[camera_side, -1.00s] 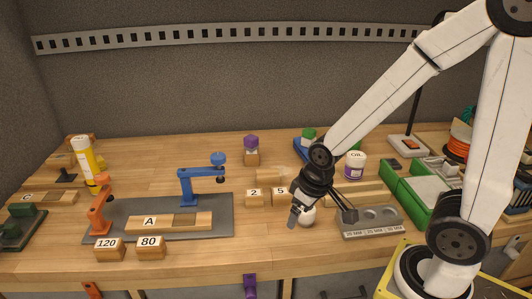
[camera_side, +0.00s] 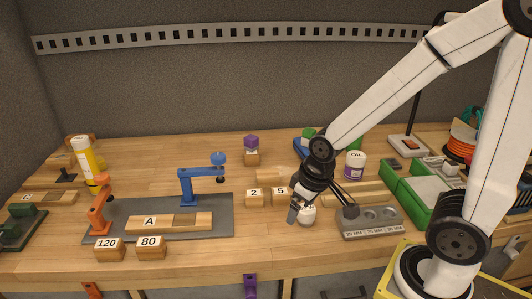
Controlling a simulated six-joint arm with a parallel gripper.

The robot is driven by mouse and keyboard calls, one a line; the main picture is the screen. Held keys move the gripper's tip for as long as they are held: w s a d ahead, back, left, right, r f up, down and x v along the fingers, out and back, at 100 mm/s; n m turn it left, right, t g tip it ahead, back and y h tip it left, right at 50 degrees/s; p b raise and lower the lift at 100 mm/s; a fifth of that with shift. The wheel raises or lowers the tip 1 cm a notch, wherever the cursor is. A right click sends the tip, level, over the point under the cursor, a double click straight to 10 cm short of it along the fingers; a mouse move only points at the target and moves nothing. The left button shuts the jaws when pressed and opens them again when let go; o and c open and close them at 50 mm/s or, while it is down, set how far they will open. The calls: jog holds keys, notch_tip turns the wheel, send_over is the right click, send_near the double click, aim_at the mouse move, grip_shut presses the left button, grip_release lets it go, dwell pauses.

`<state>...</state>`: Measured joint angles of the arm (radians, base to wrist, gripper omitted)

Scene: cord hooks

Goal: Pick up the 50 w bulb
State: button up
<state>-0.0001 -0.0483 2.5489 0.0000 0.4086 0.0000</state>
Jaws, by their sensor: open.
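A small white rounded object with dark marking, which looks like the bulb (camera_side: 307,216), stands on the wooden bench just left of the grey holed block. Its lettering is too small and too covered to read. My gripper (camera_side: 318,213) is open, pointing down, with one finger to the left of the bulb and the other to its right near the block.
The grey holed block (camera_side: 372,223) stands close on the right. Wooden blocks marked 2 (camera_side: 254,197) and 5 (camera_side: 280,196) stand behind left. The bench front left of the bulb is clear.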

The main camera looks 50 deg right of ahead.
jog(key=d+r+m+t+y, duration=0.1)
jog(key=d+r+m+y, duration=0.1)
jog(key=d+m+y, duration=0.7)
jog(key=d+r+m+t+y, duration=0.15)
jog(key=d+m+y, duration=0.35)
jog(key=m, duration=0.8)
jog(key=h, duration=0.1)
send_near(307, 210)
jog(key=shift+w+a+f+g, duration=0.35)
jog(key=shift+w+a+f, duration=0.2)
jog(key=shift+a, duration=0.15)
jog(key=shift+x, duration=3.95)
jog(key=shift+w+d, duration=0.1)
jog(key=shift+w, duration=0.1)
jog(key=c, duration=1.3)
jog(key=shift+r, duration=0.1)
